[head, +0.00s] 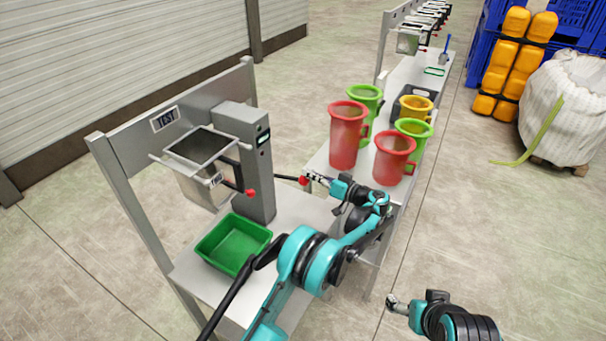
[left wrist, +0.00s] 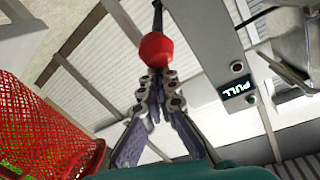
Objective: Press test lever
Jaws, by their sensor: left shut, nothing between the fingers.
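A dark lever with a red ball knob (head: 303,180) sticks out from the column to the right. My left gripper (head: 317,178) is right at this knob, its fingers shut with nothing between them. In the left wrist view the knob (left wrist: 156,48) lies just beyond the fingertips; whether they touch it I cannot tell. A second red knob (head: 250,193) is on the metal hopper (head: 205,165). My right gripper (head: 392,303) is low at the right, away from the stand; its opening is unclear.
A green tray (head: 232,244) sits on the table below the hopper. Red, green and yellow mesh jugs (head: 348,135) stand on the bench beyond my left gripper.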

